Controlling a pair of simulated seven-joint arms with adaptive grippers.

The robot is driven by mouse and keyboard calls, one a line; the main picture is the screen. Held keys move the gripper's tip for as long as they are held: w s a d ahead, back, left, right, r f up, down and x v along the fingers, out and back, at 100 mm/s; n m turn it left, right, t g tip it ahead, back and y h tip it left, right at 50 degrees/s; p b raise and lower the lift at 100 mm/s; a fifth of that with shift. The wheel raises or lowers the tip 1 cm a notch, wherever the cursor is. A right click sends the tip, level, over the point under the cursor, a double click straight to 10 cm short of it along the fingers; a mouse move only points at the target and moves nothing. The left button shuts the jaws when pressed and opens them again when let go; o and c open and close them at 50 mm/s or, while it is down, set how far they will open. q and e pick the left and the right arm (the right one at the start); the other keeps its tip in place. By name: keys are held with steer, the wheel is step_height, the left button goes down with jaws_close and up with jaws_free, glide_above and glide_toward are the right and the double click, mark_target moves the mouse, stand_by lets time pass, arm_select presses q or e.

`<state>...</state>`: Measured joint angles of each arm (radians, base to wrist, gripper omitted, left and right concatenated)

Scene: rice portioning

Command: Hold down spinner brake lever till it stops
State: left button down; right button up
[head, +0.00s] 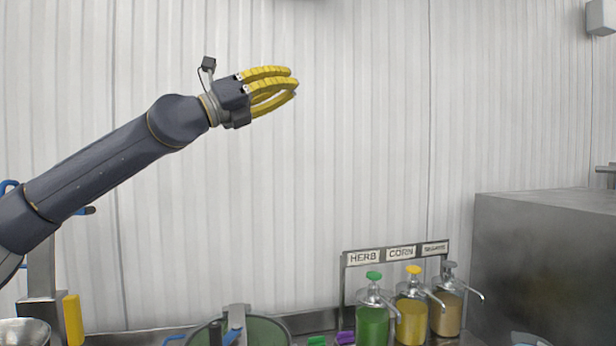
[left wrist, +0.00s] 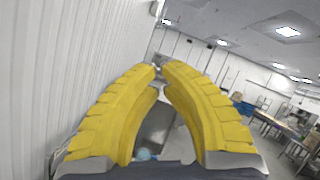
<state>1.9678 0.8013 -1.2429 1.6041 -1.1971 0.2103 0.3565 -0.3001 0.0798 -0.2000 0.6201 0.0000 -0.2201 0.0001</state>
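My left gripper (head: 294,85) is raised high in front of the white wall, well above the counter. Its yellow fingers curve together and their tips meet in the left wrist view (left wrist: 158,70), with nothing held between them. A green round tub (head: 270,332), which looks like the spinner, shows at the bottom edge of the head view. A grey bracket and a blue-edged lever (head: 233,330) stand over it; I cannot tell for sure that this is the brake lever. The tub's lower part is cut off, and whether it turns cannot be told. My right gripper is out of view.
Three pump bottles, green (head: 372,322), yellow (head: 411,320) and brown (head: 447,313), stand under a labelled rack (head: 400,254). A large grey metal box (head: 545,265) is at the right. A metal bowl (head: 22,332) is at the lower left. Space around my raised gripper is clear.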

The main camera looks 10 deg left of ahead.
arm_select(q)
steer(key=w+d+f+m+g+y, duration=0.1)
steer(key=w+d+f+g+y, duration=0.15)
steer(key=f, duration=0.75)
steer(key=w+d+f+m+g+y, duration=0.2)
steer(key=d+f+y, duration=0.2)
steer(key=f, duration=0.5)
steer(key=w+d+f+m+g+y, duration=0.1)
steer(key=w+d+f+g+y, duration=0.15)
steer(key=f, duration=0.75)
steer(key=s+a+f+m+g+y, duration=0.1)
steer(key=f+y, duration=0.4)
steer(key=f, duration=0.5)
steer(key=s+a+f+m+g+y, duration=0.2)
steer(key=s+a+f+g+y, duration=0.1)
steer(key=f, duration=0.8)
steer(key=shift+s+a+m+g+y, duration=0.35)
steer(key=shift+s+g+y, duration=0.5)
steer(key=shift+s, duration=0.5)
step_height(320, 180, down, 14)
steer(key=shift+d, duration=0.1)
